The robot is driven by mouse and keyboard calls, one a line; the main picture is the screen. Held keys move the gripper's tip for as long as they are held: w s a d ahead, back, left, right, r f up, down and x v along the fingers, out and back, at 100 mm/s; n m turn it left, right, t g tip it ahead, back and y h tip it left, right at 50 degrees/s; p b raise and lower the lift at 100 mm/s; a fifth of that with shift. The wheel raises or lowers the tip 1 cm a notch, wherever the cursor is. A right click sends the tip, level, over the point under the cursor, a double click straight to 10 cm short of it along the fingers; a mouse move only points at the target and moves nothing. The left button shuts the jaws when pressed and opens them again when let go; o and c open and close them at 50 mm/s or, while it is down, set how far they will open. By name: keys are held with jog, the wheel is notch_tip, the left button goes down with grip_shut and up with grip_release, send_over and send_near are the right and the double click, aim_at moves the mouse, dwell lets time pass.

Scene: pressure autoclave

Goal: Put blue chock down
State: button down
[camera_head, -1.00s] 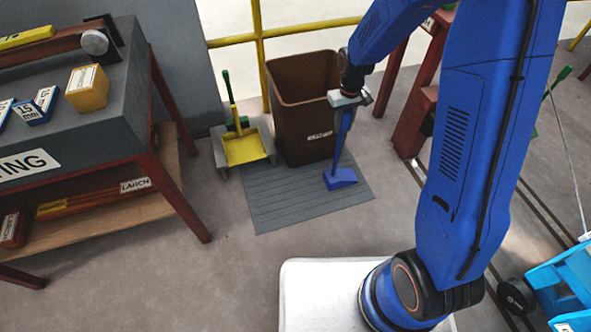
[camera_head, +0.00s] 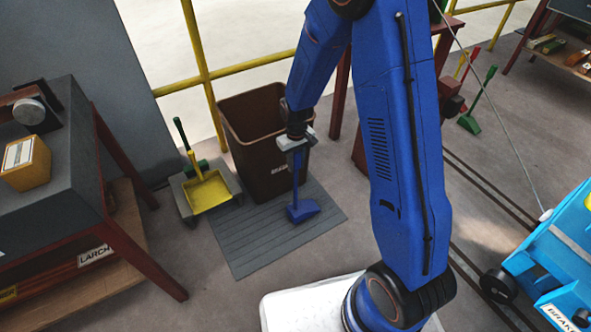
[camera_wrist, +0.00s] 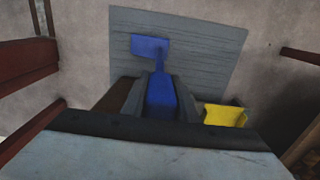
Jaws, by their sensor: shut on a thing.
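My gripper (camera_head: 298,144) is shut on the upper handle of the blue chock (camera_head: 302,211), beside the front right of the brown bin. The chock hangs nearly upright, its wedge-shaped foot low over the grey ribbed mat (camera_head: 245,255). I cannot tell whether the foot touches the mat. In the wrist view, the blue chock (camera_wrist: 150,46) extends from between my gripper's jaws (camera_wrist: 161,92), with its foot seen against the mat (camera_wrist: 215,45).
The brown bin (camera_head: 262,165) stands on the mat's far side. Left of it, a grey stand (camera_head: 232,180) holds a yellow chock (camera_head: 207,192) and a green-handled one. A workbench (camera_head: 85,165) is at left, a blue cart (camera_head: 560,255) at right. A green chock (camera_head: 470,123) stands farther back.

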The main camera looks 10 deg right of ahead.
jog(key=shift+f, duration=1.7)
jog(key=c, duration=1.4)
grip_release()
